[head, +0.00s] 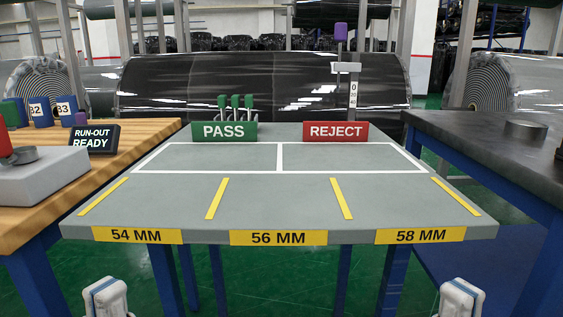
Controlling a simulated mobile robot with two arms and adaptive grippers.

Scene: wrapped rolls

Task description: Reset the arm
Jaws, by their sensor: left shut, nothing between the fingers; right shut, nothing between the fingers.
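My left gripper (107,298) shows at the bottom left edge, in front of and below the grey table. My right gripper (461,298) shows at the bottom right edge, also below the table's front edge. Both are shut and empty, white with a blue band visible, and cut off by the bottom of the view. My arms behind them are out of view. Neither gripper touches the table.
A wooden bench (110,155) stands left, a dark-topped bench (480,140) right. Wrapped rolls (260,85) lie behind.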

